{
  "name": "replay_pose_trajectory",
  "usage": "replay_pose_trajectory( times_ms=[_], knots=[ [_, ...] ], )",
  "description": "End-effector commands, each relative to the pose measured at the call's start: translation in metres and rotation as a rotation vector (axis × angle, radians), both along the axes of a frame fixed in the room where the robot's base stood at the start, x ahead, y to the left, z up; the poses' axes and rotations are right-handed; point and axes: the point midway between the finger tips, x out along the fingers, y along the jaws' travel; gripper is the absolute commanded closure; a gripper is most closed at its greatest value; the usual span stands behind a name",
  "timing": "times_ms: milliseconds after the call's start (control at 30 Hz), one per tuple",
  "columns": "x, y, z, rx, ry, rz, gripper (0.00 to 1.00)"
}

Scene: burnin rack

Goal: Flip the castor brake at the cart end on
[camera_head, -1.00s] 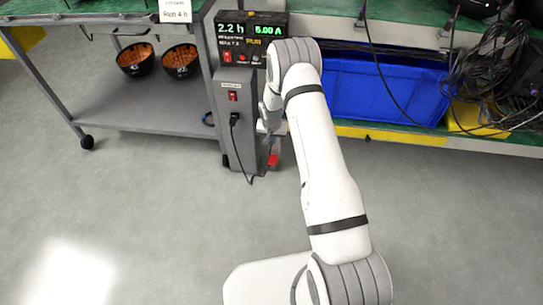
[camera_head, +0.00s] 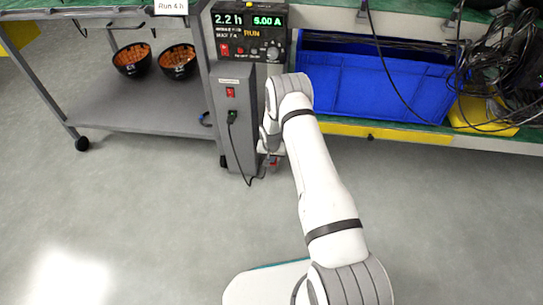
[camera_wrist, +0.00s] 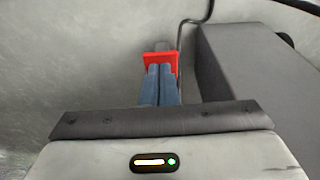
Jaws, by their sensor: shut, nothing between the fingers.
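The red brake pedal (camera_wrist: 160,58) shows in the wrist view just beyond my fingertips, beside a grey housing. My gripper (camera_wrist: 159,72) is shut with its two blue-grey fingers together, and their tips overlap the pedal in the picture. I cannot tell for sure whether they touch it. In the head view my gripper (camera_head: 268,158) is low beside the grey power cabinet (camera_head: 234,125) at the cart end, mostly hidden by my arm. Whether the pedal is up or down is unclear.
The grey cart shelf (camera_head: 135,105) holds two bowls (camera_head: 132,60) at left. A black cable (camera_head: 231,140) hangs down the cabinet front to the floor. A blue bin (camera_head: 378,90) and tangled cables (camera_head: 495,75) lie on the right shelf. The front floor is clear.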

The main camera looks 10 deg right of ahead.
Motion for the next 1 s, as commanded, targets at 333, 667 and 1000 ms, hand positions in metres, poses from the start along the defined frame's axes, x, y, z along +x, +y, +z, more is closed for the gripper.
replay_pose_trajectory(
  times_ms=[333, 667, 1000],
  knots=[
    [-0.0003, 0.0007, -0.0001, 0.000, 0.000, 0.001, 1.00],
    [-0.0027, 0.0019, -0.0031, 0.000, 0.000, 0.002, 1.00],
    [-0.0045, 0.0031, -0.0058, 0.000, 0.000, 0.002, 1.00]
  ],
)
